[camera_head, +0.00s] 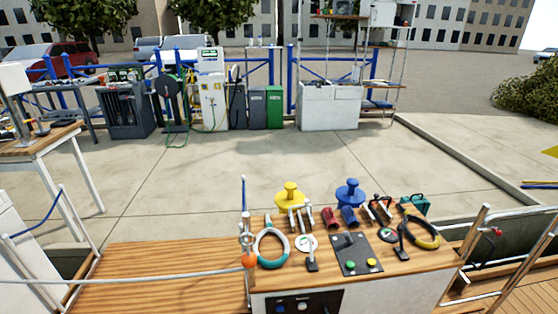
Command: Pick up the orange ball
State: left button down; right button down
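The orange ball (249,261) is small and round. It is at the left edge of the wooden-topped console (430,262), near the end of a thin grey rail or line (130,279) that runs in from the left. A thin upright post with a blue upper part (243,195) stands just above it in the picture. I cannot tell whether the ball hangs, rests or is fixed there. Neither of my grippers shows in the head view.
The console carries a grey-teal ring (271,247), a yellow-black ring (421,232), a yellow spool (290,195), a blue spool (349,193) and a dark control plate (357,254). A bare wooden deck (160,285) lies left of it. Metal rails (475,235) stand at right.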

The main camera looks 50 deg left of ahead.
aim_at(249, 259)
jog(key=u, duration=1.85)
